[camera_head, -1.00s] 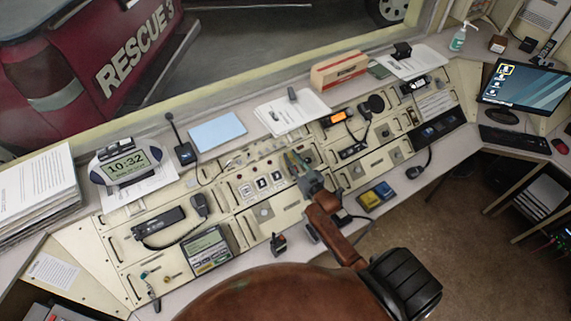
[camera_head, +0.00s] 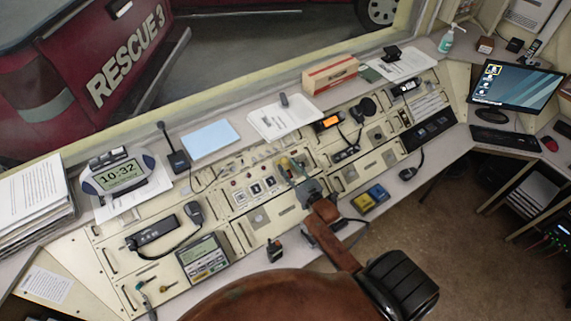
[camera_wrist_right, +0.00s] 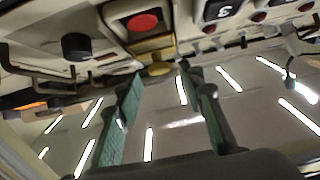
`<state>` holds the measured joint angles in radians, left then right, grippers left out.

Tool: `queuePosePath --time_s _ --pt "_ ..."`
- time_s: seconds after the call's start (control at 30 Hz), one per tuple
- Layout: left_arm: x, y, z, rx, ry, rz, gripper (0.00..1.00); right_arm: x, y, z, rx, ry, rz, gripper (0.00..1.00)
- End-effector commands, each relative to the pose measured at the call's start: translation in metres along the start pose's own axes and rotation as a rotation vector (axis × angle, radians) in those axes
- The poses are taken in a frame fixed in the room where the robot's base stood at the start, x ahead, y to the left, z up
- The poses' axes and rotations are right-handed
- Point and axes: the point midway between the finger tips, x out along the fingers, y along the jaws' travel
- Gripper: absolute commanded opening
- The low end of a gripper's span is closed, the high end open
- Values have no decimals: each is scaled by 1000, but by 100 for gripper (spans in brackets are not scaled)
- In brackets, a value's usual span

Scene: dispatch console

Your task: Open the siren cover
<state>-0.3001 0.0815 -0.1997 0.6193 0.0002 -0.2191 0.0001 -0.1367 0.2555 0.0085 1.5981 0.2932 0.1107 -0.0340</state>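My right gripper (camera_head: 293,168) is over the middle of the console, by the row of square switches. In the right wrist view its two green-padded fingers (camera_wrist_right: 160,82) stand apart with a gap between them. A yellow piece (camera_wrist_right: 160,69), which may be the siren cover, shows between the fingertips below a yellowish bracket. I cannot tell whether the fingers touch it. A red button (camera_wrist_right: 145,22) in a pale square housing is just above it. In the head view the gripper hides this spot. My left gripper is not in view.
A black knob (camera_wrist_right: 76,46) and a numbered switch (camera_wrist_right: 222,10) flank the red button. A monitor (camera_head: 515,86) stands at the right.

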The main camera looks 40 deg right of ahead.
Motion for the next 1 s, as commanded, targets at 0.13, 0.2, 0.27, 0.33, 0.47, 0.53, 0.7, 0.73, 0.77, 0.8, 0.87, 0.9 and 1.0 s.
queuePosePath --time_s 0.13,0.2,0.27,0.33,0.47,0.53,0.7,0.73,0.77,0.8,0.87,0.9,1.0 --pt "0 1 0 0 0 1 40 -34 0 1 0 -3 1 36" --pt "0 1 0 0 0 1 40 -49 0 1 0 -2 1 36" --pt "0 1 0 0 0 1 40 -60 0 1 -1 -2 1 36" --pt "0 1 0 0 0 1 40 -72 0 1 -1 -2 1 36" --pt "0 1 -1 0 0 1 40 -87 0 0 0 -1 0 36" --pt "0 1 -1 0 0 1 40 -92 0 0 0 -1 0 36" --pt "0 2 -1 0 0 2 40 -96 0 -1 0 1 0 36" --pt "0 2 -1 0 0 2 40 -96 0 0 0 1 0 36" --pt "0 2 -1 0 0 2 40 -96 0 0 0 1 0 36" --pt "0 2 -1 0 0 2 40 -96 0 0 0 1 0 36" --pt "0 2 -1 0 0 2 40 -96 0 0 0 1 0 36" --pt "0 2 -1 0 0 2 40 -96 0 0 0 1 0 36" --pt "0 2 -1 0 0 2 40 -96 0 0 0 1 0 36"
